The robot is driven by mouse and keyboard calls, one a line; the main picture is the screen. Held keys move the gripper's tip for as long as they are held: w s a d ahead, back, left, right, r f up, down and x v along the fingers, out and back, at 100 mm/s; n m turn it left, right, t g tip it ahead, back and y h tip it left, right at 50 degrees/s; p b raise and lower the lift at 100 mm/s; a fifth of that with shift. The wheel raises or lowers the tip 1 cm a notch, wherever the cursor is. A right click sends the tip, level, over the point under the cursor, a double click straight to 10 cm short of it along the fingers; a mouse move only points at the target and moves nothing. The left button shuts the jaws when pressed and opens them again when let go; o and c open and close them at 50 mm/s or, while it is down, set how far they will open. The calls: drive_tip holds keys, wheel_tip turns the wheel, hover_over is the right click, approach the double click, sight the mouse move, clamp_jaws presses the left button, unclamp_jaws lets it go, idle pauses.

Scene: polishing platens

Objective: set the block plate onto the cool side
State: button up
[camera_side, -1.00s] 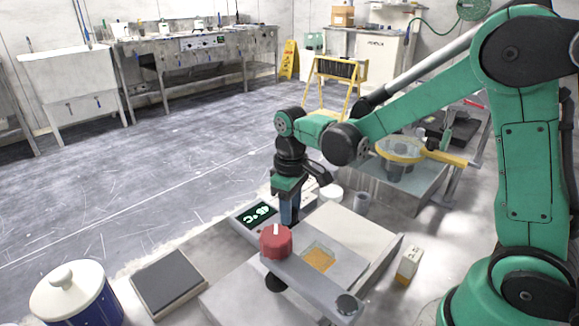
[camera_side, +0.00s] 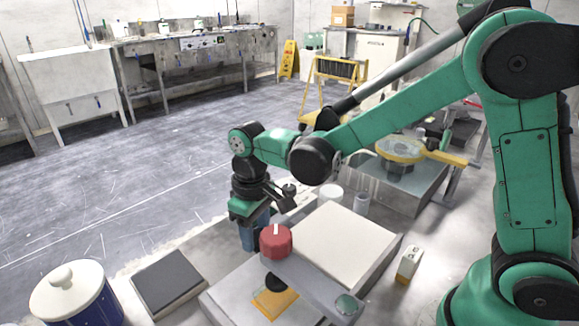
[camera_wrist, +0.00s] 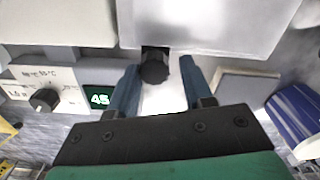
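The block plate (camera_side: 248,281) is a flat grey metal plate with an orange square (camera_side: 273,304). It lies over the left platen in the side view, partly under a grey bar; I cannot tell whether it touches the platen. In the wrist view the plate (camera_wrist: 210,25) fills the top, with a black knob (camera_wrist: 154,66) at its near edge. My gripper (camera_side: 254,238) is at the plate's back edge.
The pale right platen (camera_side: 345,238) is bare. A display (camera_wrist: 98,98) reads 45. A dark tile (camera_side: 167,281) and a blue lidded pot (camera_side: 82,300) stand to the left.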

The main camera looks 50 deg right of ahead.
drive_tip(key=o, duration=0.3)
drive_tip(key=shift+r, duration=0.1)
drive_tip(key=shift+r, duration=2.7)
drive_tip(key=s+d+m+t, duration=0.1)
drive_tip(key=s+d+t, duration=0.1)
drive_tip(key=s+d+r+m+t, duration=0.1)
drive_tip(key=s+d+t, duration=0.1)
drive_tip(key=d, duration=0.1)
drive_tip(key=s+d+r+m+t, duration=0.1)
drive_tip(key=s+d+t, duration=0.1)
drive_tip(key=s+t, duration=0.1)
drive_tip(key=shift+s+d, duration=0.1)
drive_tip(key=shift+d, duration=0.25)
